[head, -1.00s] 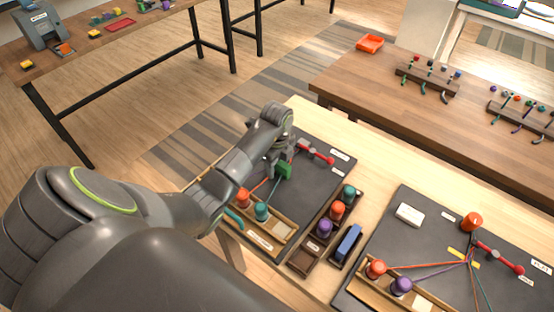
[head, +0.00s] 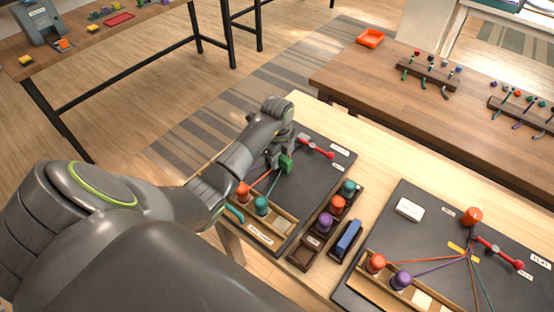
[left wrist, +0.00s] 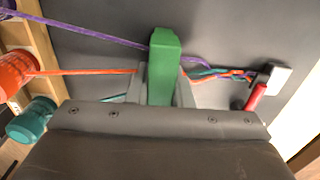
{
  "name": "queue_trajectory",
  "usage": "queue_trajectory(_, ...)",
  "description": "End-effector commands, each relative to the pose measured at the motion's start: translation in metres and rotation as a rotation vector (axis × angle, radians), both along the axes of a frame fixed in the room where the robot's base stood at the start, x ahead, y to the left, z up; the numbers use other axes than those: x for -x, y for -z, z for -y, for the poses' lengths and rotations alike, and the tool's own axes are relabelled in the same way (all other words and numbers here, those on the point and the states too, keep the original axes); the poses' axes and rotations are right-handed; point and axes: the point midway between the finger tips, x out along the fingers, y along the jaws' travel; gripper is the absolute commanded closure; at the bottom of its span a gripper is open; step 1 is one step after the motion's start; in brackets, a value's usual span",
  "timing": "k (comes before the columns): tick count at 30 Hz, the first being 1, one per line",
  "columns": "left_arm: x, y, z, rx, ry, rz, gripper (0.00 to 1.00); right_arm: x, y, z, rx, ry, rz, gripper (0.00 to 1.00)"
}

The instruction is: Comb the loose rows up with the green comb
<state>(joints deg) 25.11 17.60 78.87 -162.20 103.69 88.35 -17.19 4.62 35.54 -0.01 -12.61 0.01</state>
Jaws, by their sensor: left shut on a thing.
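My left gripper (head: 277,158) is shut on the green comb (head: 285,163), over the left dark board (head: 306,185). In the left wrist view the comb (left wrist: 163,65) stands between the fingers across the cords. A short braid of orange, teal and purple (left wrist: 218,75) runs from the comb to the red-handled clamp (left wrist: 258,95). The clamp also shows in the head view (head: 317,147). On the other side, an orange cord (left wrist: 85,72) and a purple cord (left wrist: 95,34) spread out. The comb's teeth and the rows under it are hidden. My right gripper is out of view.
An orange spool (head: 242,191) and a teal spool (head: 261,205) stand in the wooden rack at the board's near edge. A dark tray (head: 305,256) with several spools and a blue block (head: 348,240) lie to the right. A second board (head: 430,235) holds another cord setup.

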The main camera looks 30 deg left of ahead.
Motion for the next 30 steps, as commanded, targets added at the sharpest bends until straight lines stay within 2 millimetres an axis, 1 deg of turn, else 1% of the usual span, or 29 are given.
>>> queue_trajectory(24, -0.029, 0.002, 0.002, 0.000, 0.000, 0.000, 1.00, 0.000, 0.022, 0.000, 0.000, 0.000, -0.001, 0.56)
queue_trajectory(30, -0.028, 0.000, 0.002, 0.000, 0.000, -0.001, 1.00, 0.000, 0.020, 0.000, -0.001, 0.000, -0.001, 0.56)
